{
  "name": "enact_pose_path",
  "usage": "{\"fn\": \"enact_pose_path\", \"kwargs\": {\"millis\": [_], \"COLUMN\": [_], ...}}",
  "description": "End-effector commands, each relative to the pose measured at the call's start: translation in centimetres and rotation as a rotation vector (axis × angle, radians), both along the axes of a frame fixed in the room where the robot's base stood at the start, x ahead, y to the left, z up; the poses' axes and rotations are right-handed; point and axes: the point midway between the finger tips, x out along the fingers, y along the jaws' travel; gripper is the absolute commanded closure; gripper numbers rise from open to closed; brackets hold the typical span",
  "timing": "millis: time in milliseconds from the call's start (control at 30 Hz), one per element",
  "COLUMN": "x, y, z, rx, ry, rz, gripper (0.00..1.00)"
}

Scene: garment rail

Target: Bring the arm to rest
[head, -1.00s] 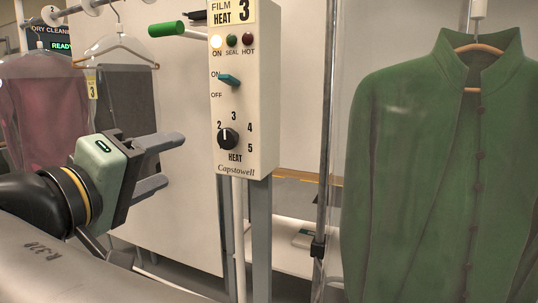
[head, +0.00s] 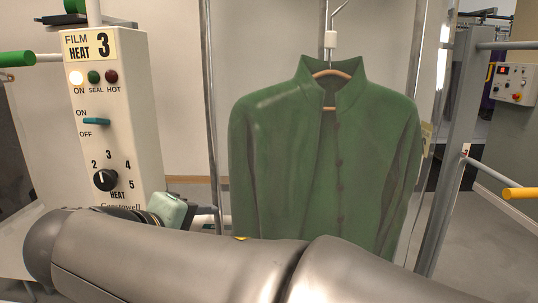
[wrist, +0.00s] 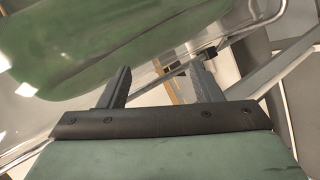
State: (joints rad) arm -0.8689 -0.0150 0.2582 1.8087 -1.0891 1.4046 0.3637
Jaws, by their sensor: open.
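My arm lies across the bottom of the head view, and my gripper's pale green body (head: 170,210) is beyond it, below the control box. In the head view the fingers are mostly hidden or too small to make out. In the wrist view my gripper (wrist: 160,84) shows two dark fingers spread wide apart with nothing held between them. The green jacket (head: 295,150) hangs from a hanger to the right of the gripper. In the wrist view, green cloth under clear film (wrist: 75,45) lies beyond the fingers; I cannot tell whether they touch it.
The control box (head: 125,110) with its heat dial (head: 105,180) stands left of the jacket. Slim metal posts (head: 214,110) stand on both sides of the jacket. A bar with a yellow end (head: 519,194) sticks in at right. Open floor (head: 475,250) shows at lower right.

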Motion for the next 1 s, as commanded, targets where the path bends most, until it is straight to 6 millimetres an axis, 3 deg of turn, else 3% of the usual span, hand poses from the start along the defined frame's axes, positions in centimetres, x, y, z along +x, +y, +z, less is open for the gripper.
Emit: {"fn": "enact_pose_path", "kwargs": {"millis": [33, 100, 200, 300, 400, 600, 1000], "x": [1.0, 1.3, -0.2, -3.7, -7.2, -11.1, -11.6], "y": [-4.1, -9.4, -16.7, -22.7, -25.8, -27.7, -27.7], "z": [1.0, -0.3, -1.9, -3.2, -4.0, -4.9, -5.6], "rx": [0.004, 0.039, 0.150, 0.336, 0.540, 0.815, 0.863], "ry": [0.089, 0.226, 0.418, 0.579, 0.668, 0.707, 0.709], "rz": [-0.075, -0.174, -0.335, -0.510, -0.657, -0.827, -0.852], "gripper": [0.41, 0.41, 0.41, 0.41, 0.41, 0.41, 0.41]}}
